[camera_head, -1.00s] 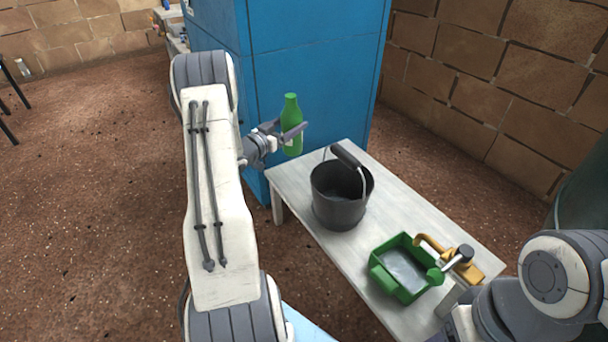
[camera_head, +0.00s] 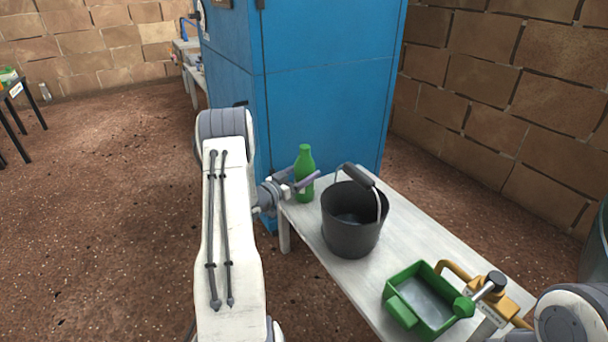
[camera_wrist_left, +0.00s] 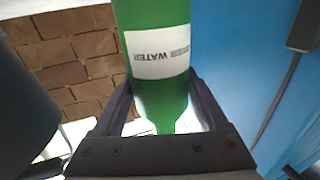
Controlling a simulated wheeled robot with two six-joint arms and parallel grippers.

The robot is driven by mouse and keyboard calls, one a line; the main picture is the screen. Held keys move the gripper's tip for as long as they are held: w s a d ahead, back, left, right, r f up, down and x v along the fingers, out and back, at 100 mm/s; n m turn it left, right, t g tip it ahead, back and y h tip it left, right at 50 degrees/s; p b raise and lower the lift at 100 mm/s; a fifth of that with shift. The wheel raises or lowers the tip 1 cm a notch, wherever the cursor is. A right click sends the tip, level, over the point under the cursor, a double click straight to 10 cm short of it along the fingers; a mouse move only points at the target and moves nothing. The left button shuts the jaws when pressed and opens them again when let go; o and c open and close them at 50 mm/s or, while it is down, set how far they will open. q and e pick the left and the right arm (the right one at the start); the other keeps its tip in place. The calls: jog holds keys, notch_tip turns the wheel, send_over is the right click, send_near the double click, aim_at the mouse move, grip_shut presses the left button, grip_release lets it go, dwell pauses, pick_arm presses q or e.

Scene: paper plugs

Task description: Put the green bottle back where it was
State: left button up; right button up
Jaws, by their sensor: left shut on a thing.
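The green bottle (camera_head: 304,168) is upright at the far left end of the white bench (camera_head: 313,228), beside the black bucket. My left gripper (camera_head: 305,184) is shut on the bottle around its body. In the left wrist view the bottle (camera_wrist_left: 160,95) shows between the two fingers, with a white "WATER" label. The bottle's base looks at or just above the bench top; I cannot tell whether it touches. My right gripper is not in view; only part of my right arm shows at the lower right corner.
A black bucket (camera_head: 352,232) stands just right of the bottle. A green tray (camera_head: 408,318) and a yellow tool (camera_head: 507,306) are further along the bench. A tall blue cabinet (camera_head: 325,90) rises behind.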

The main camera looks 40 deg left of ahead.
pick_arm(q)
jog(key=shift+f, duration=0.15)
jog(key=o, duration=1.2)
jog(key=shift+s+r, duration=0.2)
jog(key=shift+r, duration=0.05)
jog(key=s+p, duration=0.1)
jog(key=s, duration=0.3)
jog(key=s+p, duration=0.2)
jog(key=s, duration=0.1)
jog(key=s+a+p, duration=0.1)
jog(key=s+p, duration=0.1)
jog(key=s, duration=0.2)
jog(key=shift+s+f, duration=0.1)
jog(key=shift+s, duration=0.25)
jog(key=shift+d, duration=0.1)
